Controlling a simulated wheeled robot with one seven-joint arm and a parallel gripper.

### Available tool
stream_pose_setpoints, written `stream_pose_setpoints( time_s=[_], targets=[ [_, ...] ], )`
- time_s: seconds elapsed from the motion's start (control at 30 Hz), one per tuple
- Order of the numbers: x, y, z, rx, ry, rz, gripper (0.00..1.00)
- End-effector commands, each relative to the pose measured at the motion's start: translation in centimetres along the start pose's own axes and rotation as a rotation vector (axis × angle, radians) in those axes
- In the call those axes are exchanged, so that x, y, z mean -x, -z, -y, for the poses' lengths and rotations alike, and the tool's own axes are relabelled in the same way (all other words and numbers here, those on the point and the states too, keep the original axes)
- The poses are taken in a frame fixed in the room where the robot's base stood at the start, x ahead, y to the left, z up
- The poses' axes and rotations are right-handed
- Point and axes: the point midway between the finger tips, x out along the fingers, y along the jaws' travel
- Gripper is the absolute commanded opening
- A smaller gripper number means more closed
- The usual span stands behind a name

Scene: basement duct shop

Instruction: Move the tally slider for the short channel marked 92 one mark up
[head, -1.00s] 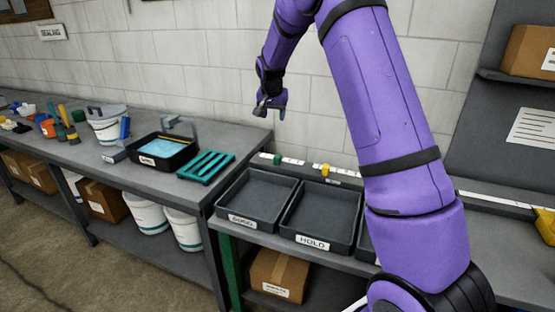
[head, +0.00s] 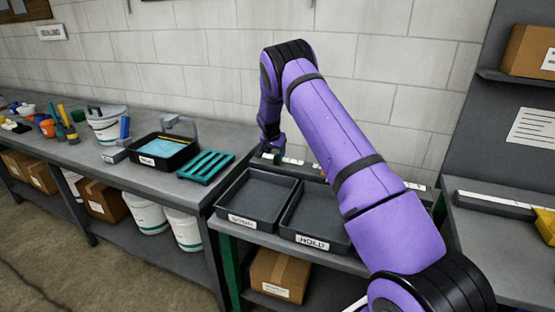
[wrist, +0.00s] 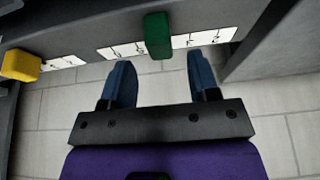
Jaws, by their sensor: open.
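The tally rail (head: 293,161) with white marked strips runs along the back of the tray bench. In the wrist view a green slider (wrist: 158,35) sits on one marked strip (wrist: 205,38), and a yellow slider (wrist: 20,65) sits on another strip at the left. My gripper (wrist: 160,75) is open and empty, with one blue finger on each side of the green slider's line and the slider just beyond the fingertips. In the head view my gripper (head: 271,147) is low over the rail beside the green slider (head: 277,159). I cannot read which slider belongs to 92.
Two dark trays, one marked HOLD (head: 312,241), stand in front of the rail. A teal rack (head: 206,166) and a black tub (head: 165,153) are on the left bench. The block wall is close behind the rail. My arm hides the right part of the rail.

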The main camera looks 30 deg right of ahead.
Motion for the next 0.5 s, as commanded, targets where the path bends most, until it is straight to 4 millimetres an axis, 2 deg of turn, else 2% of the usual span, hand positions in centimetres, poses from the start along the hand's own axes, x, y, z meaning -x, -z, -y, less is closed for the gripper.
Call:
stream_pose_setpoints(
  time_s=[0.1, 0.23, 0.5],
  targets=[
    [-2.2, 0.0, -0.1, 0.0, -0.002, 0.001, 0.55],
    [-3.9, 0.0, 0.0, 0.001, -0.001, 0.001, 0.55],
    [-5.4, 0.0, 0.0, 0.001, 0.0, 0.0, 0.55]
  ],
)
